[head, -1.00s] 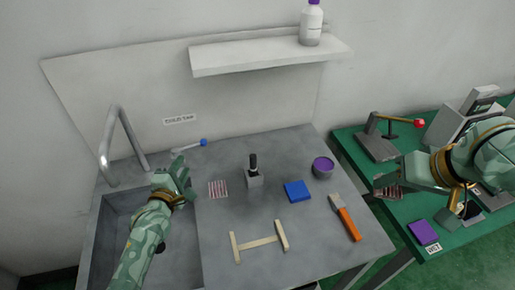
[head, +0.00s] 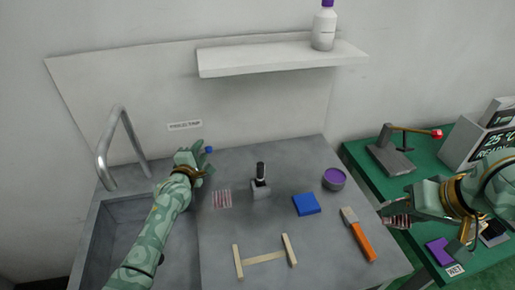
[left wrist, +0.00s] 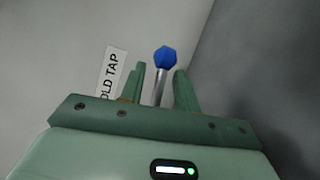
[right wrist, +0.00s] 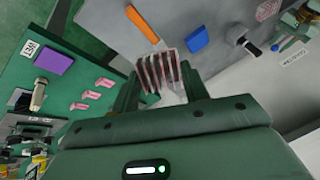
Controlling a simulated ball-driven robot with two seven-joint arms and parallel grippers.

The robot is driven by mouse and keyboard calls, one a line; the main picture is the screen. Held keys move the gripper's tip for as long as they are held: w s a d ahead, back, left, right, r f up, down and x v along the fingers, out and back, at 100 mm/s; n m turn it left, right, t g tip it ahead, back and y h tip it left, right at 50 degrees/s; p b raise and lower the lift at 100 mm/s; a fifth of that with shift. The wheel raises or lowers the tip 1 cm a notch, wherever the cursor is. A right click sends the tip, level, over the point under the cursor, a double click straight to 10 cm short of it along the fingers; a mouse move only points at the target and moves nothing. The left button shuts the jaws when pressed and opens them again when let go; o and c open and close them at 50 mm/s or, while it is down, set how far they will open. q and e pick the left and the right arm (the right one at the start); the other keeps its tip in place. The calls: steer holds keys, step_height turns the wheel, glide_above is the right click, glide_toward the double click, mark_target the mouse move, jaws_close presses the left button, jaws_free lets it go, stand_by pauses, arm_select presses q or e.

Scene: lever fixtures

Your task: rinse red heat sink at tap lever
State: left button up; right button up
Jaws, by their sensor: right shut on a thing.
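The red heat sink (right wrist: 158,74), a block with red and pale fins, is held between the fingers of my right gripper (right wrist: 160,88). In the head view the heat sink (head: 398,221) is above the gap between the grey counter and the green table. My left gripper (head: 196,153) is at the tap lever, whose blue knob (head: 209,150) shows just beside it. In the left wrist view the blue knob (left wrist: 165,57) and its metal rod stand between the open fingers of my left gripper (left wrist: 158,82); contact cannot be told. The tap spout (head: 122,140) arches over the sink basin (head: 120,235).
A striped red patch (head: 222,198), black-handled lever (head: 261,180), blue block (head: 306,204), purple-topped cup (head: 334,179), orange-handled tool (head: 358,236) and wooden frame (head: 265,257) are on the counter. A red-knobbed lever (head: 410,140) and purple pad (head: 438,250) are on the green table.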

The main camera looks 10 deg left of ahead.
arm_select(q)
steer(key=shift+c, duration=0.3)
jaws_close()
steer(key=shift+s+r+m+h, duration=0.1)
steer(key=shift+s+m+h, duration=0.2)
steer(key=shift+m+h, duration=0.45)
steer(key=shift+s+d+m+h+b, duration=0.15)
steer(key=shift+m+h+b, duration=0.1)
steer(key=shift+h, duration=0.2)
steer(key=shift+s+a+m+h+b, duration=0.1)
steer(key=shift+h+b, duration=0.15)
steer(key=shift+h, duration=0.15)
arm_select(e)
steer(key=shift+f, duration=0.65)
arm_select(q)
steer(key=shift+s+d+h, duration=0.15)
steer(key=shift+h, duration=0.15)
arm_select(e)
steer(key=shift+f, duration=0.2)
arm_select(q)
steer(key=shift+o, duration=0.3)
jaws_free()
steer(key=shift+s, duration=0.1)
arm_select(e)
steer(key=shift+r, duration=0.15)
